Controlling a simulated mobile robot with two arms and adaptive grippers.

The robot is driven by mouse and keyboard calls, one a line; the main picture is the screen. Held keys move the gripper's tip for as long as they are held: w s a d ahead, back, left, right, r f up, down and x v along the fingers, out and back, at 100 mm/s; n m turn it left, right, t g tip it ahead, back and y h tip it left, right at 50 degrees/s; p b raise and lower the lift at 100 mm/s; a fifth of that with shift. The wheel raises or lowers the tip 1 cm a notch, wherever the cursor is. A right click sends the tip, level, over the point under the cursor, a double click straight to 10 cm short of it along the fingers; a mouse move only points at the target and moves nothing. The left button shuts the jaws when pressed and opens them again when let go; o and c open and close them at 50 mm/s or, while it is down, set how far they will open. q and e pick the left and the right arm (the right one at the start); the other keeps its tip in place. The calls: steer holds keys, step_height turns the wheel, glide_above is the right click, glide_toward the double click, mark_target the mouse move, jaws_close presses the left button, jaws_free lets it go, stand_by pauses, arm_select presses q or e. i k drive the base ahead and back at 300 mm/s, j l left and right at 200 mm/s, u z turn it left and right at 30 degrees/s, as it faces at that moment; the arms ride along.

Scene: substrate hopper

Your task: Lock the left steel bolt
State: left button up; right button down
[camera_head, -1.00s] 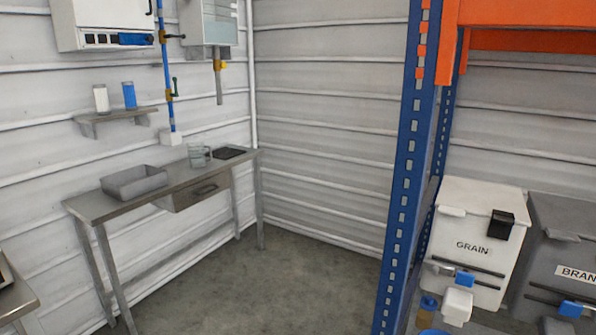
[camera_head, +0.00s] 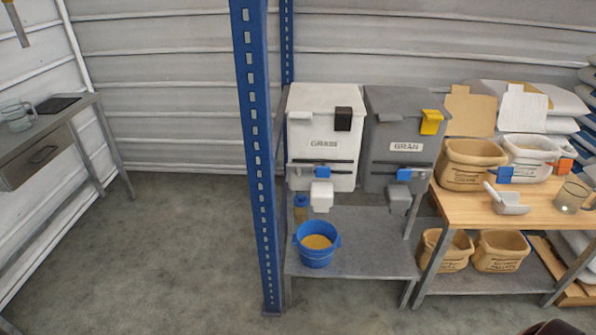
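I cannot make out a steel bolt for certain. The white hopper (camera_head: 322,102), its label blurred, stands on a grey shelf behind the blue post. It has a black latch-like block (camera_head: 343,119) on its upper right and a blue piece (camera_head: 322,172) on a dark horizontal bar low on its front. The grey hopper (camera_head: 393,131) stands close to its right, with a yellow block (camera_head: 431,122) at its upper right and a blue piece (camera_head: 404,174) low on its front. Neither gripper can be recognised in view.
A blue rack post (camera_head: 254,150) stands left of the hoppers. A blue bucket (camera_head: 317,246) with yellowish contents sits on the low grey shelf (camera_head: 375,258). A wooden table (camera_head: 470,207) with bags and a scoop stands at right. Floor at left is open; a steel bench (camera_head: 75,115) is beyond.

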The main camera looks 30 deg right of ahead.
mark_target(297, 169)
steer(key=i+j+z, duration=0.2)
steer(key=i+j, duration=0.2)
steer(key=i+j+z, duration=0.2)
steer(key=i+j, duration=0.2)
steer(key=i+j+z, duration=0.2)
steer(key=i+j, duration=0.15)
steer(key=j, duration=0.2)
